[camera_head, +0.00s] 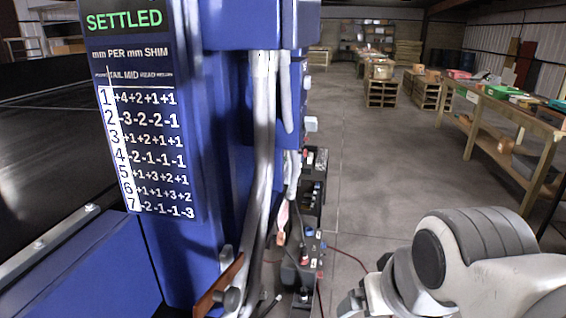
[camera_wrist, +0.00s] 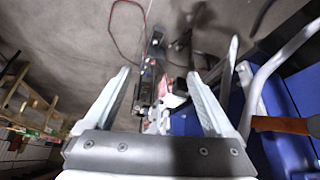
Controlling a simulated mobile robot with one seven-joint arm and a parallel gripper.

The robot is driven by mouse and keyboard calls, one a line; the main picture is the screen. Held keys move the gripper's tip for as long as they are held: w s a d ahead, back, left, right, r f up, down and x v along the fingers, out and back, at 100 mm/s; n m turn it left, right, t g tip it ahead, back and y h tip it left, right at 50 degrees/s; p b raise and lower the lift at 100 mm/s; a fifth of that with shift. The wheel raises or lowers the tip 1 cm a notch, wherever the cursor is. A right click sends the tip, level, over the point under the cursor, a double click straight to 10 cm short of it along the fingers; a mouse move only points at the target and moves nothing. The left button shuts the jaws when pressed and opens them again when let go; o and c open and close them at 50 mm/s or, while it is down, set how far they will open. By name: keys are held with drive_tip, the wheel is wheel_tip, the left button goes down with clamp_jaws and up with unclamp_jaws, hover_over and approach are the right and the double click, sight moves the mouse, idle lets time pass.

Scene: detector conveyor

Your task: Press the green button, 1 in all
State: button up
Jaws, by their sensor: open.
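I cannot make out a green button in either view. The blue machine column (camera_head: 215,150) stands left of centre in the head view, with a display (camera_head: 124,20) reading SETTLED in green letters. A chart of numbered rows (camera_head: 148,150) is below the display. My gripper (camera_wrist: 158,73) is open in the wrist view, with nothing visible held between its fingers. Dark and pale equipment shows beyond and between the fingers, and the blue machine is to their right. In the head view my gripper shows only partly at the bottom edge, right of the column.
Grey pipes (camera_head: 262,150) run down the column's right side. A brown-orange handle (camera_head: 219,286) sticks out low there. Small dark equipment (camera_head: 310,190) and a red cable (camera_head: 345,257) lie beside it. A dark conveyor belt (camera_head: 50,150) is left. A wooden workbench (camera_head: 505,122) stands right; open floor lies between.

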clamp_jaws()
idle(1.4)
